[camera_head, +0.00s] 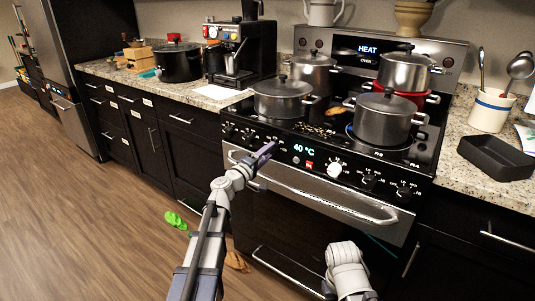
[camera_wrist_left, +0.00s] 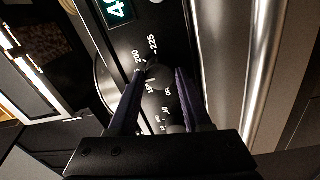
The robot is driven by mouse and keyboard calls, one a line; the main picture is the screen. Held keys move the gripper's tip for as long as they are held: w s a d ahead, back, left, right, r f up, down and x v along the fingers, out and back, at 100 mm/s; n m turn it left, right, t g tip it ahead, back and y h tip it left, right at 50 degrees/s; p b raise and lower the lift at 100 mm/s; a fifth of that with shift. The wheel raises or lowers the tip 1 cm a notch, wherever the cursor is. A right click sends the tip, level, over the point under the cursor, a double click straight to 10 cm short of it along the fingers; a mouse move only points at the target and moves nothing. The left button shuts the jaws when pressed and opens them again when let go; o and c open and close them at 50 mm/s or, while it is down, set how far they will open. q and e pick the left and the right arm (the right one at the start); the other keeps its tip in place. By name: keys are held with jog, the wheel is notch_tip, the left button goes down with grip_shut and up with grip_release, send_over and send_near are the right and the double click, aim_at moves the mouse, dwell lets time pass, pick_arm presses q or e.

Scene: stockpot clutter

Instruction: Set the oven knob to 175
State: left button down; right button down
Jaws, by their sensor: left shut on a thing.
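The oven's black control panel (camera_head: 318,163) has a lit display (camera_head: 304,149) reading 40 °C. My left gripper (camera_head: 268,152) is at the panel just left of that display. In the left wrist view, the left gripper (camera_wrist_left: 160,82) is shut on a dark oven knob (camera_wrist_left: 157,76), with a finger on either side. White numbers surround the knob; 200 and 225 are readable, others are partly covered. I cannot tell which number the knob points to. In the head view the fingers hide this knob. My right arm shows at the bottom, but its gripper is out of view.
An oven door handle (camera_head: 318,198) runs below the panel, close to my left wrist. Lidded pots, including a grey pot (camera_head: 382,122), stand on the cooktop. A white dial (camera_head: 335,170) and several black knobs sit farther right. The floor at left is mostly clear.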

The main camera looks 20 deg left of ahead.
dwell(0.3)
pick_arm(q)
jog(key=shift+c, duration=1.7)
grip_release()
jog(key=v, duration=0.7)
jog(key=shift+s+b, duration=0.3)
jog(key=shift+s, duration=0.05)
jog(key=shift+a+f, duration=0.1)
